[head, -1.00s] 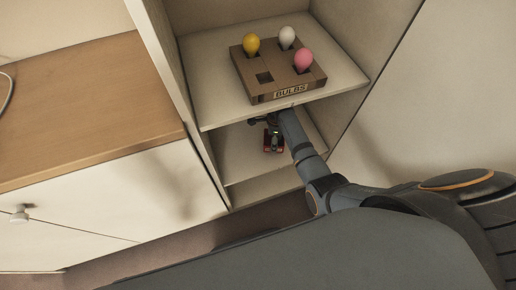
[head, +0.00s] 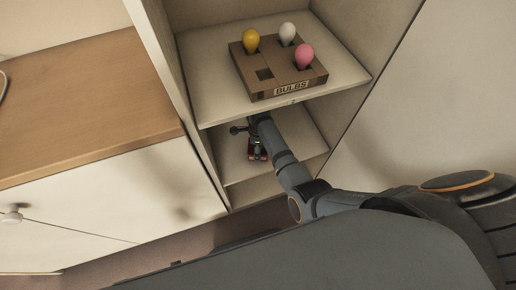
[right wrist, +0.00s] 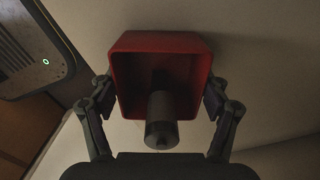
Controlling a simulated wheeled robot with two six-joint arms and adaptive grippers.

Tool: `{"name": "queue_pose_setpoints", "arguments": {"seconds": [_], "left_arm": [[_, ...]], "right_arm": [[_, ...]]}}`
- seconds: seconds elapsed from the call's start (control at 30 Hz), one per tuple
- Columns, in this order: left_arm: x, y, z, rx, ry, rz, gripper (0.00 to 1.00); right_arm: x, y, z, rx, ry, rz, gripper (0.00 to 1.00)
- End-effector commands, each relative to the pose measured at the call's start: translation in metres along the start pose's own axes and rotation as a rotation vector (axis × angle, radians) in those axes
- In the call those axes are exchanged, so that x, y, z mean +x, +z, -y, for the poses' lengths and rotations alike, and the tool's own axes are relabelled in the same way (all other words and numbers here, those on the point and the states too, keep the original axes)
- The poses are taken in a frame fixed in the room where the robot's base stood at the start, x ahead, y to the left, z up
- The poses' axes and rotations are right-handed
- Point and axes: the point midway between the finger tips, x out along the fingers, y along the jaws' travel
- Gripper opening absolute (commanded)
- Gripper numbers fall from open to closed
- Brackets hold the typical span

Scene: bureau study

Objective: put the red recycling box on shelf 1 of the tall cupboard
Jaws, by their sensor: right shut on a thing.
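The red recycling box (right wrist: 128,75) sits between the two fingers of my right gripper (right wrist: 160,92), which is shut on it, in the right wrist view. A dark cylinder (right wrist: 161,125) shows at the box's open side, partly inside it. In the head view my right arm reaches into the tall cupboard (head: 190,100), in the space under the board with the bulbs. Small red parts of the box (head: 264,156) show there above the lower shelf (head: 232,168); the gripper hides the rest. Whether the box touches that shelf cannot be told. My left gripper is not in view.
A brown bulb box (head: 262,92) with yellow, white and pink bulbs stands on the upper board (head: 205,100), just above my right gripper. Cupboard side walls bound the space. A wood-topped cabinet (head: 80,110) stands to the left.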

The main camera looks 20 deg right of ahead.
Motion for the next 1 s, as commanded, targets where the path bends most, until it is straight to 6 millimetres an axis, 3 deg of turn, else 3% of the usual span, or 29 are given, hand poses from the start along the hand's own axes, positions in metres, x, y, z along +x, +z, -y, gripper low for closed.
{"name": "queue_pose_setpoints", "arguments": {"seconds": [0.37,0.4,0.53,0.87,1.0], "left_arm": [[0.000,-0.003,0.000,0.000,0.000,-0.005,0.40],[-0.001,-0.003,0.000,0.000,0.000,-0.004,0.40],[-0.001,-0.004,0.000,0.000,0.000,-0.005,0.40],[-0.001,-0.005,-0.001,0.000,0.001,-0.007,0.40],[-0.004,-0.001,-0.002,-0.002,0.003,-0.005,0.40]], "right_arm": [[0.004,0.000,0.001,0.000,-0.002,0.001,0.44],[0.003,0.000,0.001,0.000,-0.001,0.001,0.82],[0.003,0.000,0.001,0.000,-0.001,0.000,0.99],[0.003,0.000,0.000,0.000,-0.001,0.001,0.99],[-0.014,0.001,0.001,0.000,-0.004,0.002,0.99]]}}
